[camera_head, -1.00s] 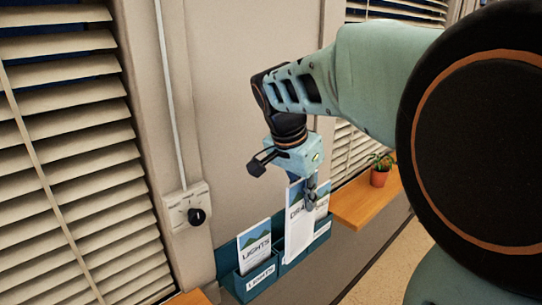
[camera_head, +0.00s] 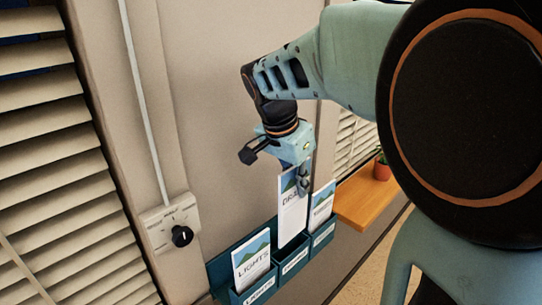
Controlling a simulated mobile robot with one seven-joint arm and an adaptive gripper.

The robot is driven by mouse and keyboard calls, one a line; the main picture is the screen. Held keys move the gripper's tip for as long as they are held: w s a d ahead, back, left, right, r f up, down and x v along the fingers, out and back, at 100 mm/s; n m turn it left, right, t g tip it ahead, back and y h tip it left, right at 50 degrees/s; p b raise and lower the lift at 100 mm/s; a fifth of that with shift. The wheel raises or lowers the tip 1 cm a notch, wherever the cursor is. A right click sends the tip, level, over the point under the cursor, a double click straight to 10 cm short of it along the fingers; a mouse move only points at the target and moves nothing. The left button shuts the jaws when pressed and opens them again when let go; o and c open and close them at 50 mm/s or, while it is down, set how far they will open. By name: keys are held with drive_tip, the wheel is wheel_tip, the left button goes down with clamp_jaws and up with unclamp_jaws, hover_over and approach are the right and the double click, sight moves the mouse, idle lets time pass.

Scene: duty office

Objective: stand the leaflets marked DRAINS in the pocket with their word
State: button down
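My gripper (camera_head: 302,186) is shut on the white leaflets (camera_head: 291,218), whose partly covered word begins "DR". They hang upright in front of the wall, with their lower end at the middle pocket (camera_head: 291,259) of the teal wall rack (camera_head: 224,268). I cannot tell whether the lower end is inside that pocket or just above it. The middle pocket's label is too small to read. The left pocket (camera_head: 262,290) holds leaflets marked LIGHTS (camera_head: 252,262). The right pocket (camera_head: 323,232) holds other leaflets (camera_head: 321,205) with an unreadable word.
A wooden ledge (camera_head: 362,202) with a potted plant (camera_head: 382,168) lies right of the rack. A wall switch box with a black knob (camera_head: 182,236) is at the left, beside slatted blinds (camera_head: 50,150). The wall above the rack is bare.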

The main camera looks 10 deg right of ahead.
sight(300, 229)
drive_tip(key=shift+f+b, duration=3.65)
drive_tip(key=shift+f, duration=1.7)
drive_tip(key=c, duration=2.1)
unclamp_jaws()
